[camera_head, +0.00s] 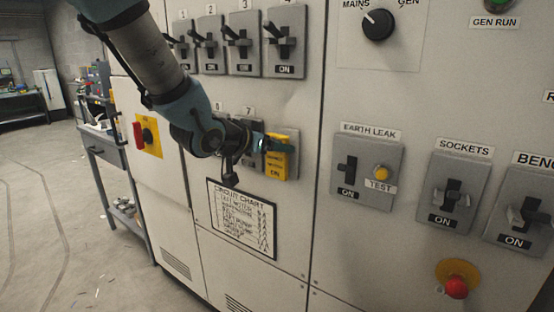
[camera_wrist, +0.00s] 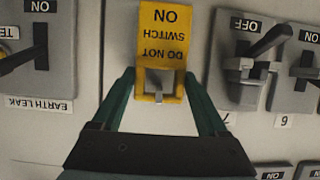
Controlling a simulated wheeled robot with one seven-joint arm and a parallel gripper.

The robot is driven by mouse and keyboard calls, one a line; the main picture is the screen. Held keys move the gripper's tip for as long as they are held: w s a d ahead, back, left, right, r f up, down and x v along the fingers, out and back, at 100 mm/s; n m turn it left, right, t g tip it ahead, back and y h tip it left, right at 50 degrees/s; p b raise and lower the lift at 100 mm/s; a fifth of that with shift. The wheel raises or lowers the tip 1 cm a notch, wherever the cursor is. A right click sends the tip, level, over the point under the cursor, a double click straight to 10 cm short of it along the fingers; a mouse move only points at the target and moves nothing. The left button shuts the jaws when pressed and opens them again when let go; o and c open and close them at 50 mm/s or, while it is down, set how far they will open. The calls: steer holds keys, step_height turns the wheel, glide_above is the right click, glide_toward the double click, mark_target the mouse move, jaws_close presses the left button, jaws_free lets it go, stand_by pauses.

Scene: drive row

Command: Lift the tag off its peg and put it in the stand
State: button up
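The yellow tag (camera_head: 277,168) hangs on the grey panel at the right end of the lower switch row. In the wrist view the tag (camera_wrist: 160,32) appears upside down and reads "DO NOT SWITCH ON". Its holed end is towards me, with the peg (camera_wrist: 158,97) showing in the hole. My gripper (camera_head: 268,143) is at the tag's upper end. In the wrist view the green fingers of my gripper (camera_wrist: 159,76) are open, one on each side of the tag, with small gaps. I cannot make out the stand in either view.
A switch marked OFF (camera_wrist: 250,65) stands close beside the tag. The circuit chart (camera_head: 243,218) is below my gripper. The earth leak switch (camera_head: 366,172) is to the right. A cluttered workbench (camera_head: 105,145) stands at the left, with open floor beside it.

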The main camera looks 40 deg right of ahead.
steer(key=c, duration=0.9)
steer(key=shift+r, duration=0.15)
